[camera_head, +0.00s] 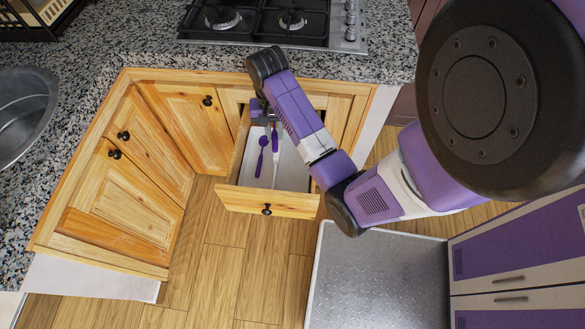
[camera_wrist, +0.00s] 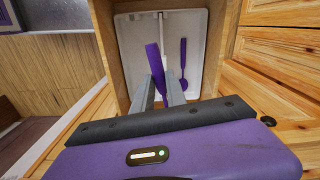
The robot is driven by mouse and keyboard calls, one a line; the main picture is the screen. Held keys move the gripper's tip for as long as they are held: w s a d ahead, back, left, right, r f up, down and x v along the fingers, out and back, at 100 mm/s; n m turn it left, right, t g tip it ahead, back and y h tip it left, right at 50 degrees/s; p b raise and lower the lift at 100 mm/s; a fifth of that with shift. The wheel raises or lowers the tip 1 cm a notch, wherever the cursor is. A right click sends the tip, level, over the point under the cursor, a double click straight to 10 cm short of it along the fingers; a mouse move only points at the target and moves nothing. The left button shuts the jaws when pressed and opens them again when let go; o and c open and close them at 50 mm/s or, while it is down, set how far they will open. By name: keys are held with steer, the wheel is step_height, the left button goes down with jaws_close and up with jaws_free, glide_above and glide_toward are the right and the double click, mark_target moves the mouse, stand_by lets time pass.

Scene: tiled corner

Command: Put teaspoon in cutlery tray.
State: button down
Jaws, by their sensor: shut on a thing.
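My gripper (camera_wrist: 160,92) is shut on a purple utensil, which I take to be the teaspoon (camera_wrist: 153,62). Its broad handle points away from the fingers, over the cutlery tray. Its other end is hidden by the gripper. In the head view the teaspoon (camera_head: 275,139) shows as a short purple strip below my gripper (camera_head: 262,115). The white cutlery tray (camera_wrist: 132,30) lies inside the open drawer. I cannot tell whether the teaspoon touches the tray.
Another purple spoon (camera_head: 262,156) lies in the tray, left of a white divider in the head view. The wooden drawer front (camera_head: 240,200) stands pulled out. A cabinet door (camera_head: 190,120) is close on the left. A stove (camera_head: 270,22) sits on the granite counter above.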

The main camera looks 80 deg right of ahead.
steer(key=s+d+f+m, duration=0.2)
steer(key=s+f, duration=0.1)
steer(key=s, duration=0.3)
steer(key=b, duration=0.2)
glide_above(295, 171)
step_height(295, 171, down, 15)
steer(key=shift+r, duration=0.2)
steer(key=shift+f+b, duration=0.5)
steer(key=shift+f, duration=1.8)
steer(key=shift+f, duration=0.15)
steer(key=c, duration=1.3)
jaws_free()
steer(key=shift+c, duration=0.2)
step_height(295, 171, up, 12)
steer(key=p, duration=0.2)
steer(key=shift+r, duration=0.2)
